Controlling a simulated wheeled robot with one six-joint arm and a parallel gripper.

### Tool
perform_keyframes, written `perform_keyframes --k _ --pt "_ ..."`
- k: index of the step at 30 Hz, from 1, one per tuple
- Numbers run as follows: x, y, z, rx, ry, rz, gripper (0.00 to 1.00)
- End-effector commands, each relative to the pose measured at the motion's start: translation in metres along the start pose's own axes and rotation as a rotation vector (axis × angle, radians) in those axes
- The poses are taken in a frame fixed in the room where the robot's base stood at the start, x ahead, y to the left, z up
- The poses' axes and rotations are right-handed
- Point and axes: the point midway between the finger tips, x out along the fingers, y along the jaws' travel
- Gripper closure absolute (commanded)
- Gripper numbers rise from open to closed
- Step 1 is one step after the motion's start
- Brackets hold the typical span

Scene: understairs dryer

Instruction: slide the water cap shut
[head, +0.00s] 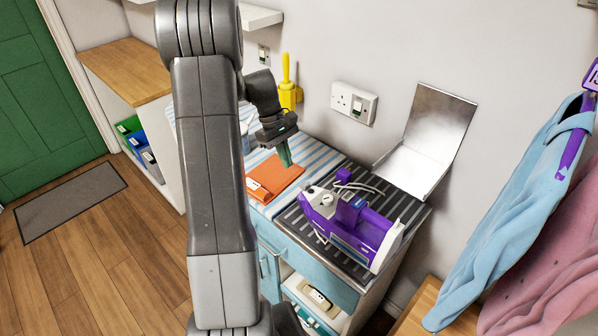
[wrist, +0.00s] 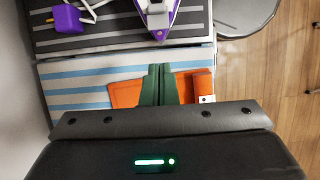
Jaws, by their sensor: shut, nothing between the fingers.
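The water cap cannot be made out clearly in either view. A purple and white iron (head: 345,225) rests on the dark ribbed mat (head: 380,191), with a pale grey part and a small round dial at its left end. Part of the iron (wrist: 158,14) shows at the top of the wrist view, its purple tip pointing toward my gripper. My gripper (head: 285,160) has green fingers pointing down over the orange folded cloth (head: 265,181), left of the iron and apart from it. In the wrist view my gripper's fingers (wrist: 158,72) are together with nothing between them.
A white cord and purple plug (wrist: 66,20) lie on the mat beside the iron. A bent metal sheet (head: 430,140) stands behind the mat. Blue clothing (head: 520,210) hangs at the right.

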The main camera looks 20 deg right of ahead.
Motion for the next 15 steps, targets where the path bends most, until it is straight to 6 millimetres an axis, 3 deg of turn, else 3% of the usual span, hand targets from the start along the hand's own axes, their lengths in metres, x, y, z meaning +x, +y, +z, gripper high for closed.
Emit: perform_keyframes --k 4,9,15 --pt "0.031 -0.001 0.002 0.001 -0.003 -0.004 1.0" --pt "0.037 0.0 0.026 0.002 0.0 -0.002 1.0" --pt "0.043 0.0 0.037 0.001 0.0 -0.001 1.0"
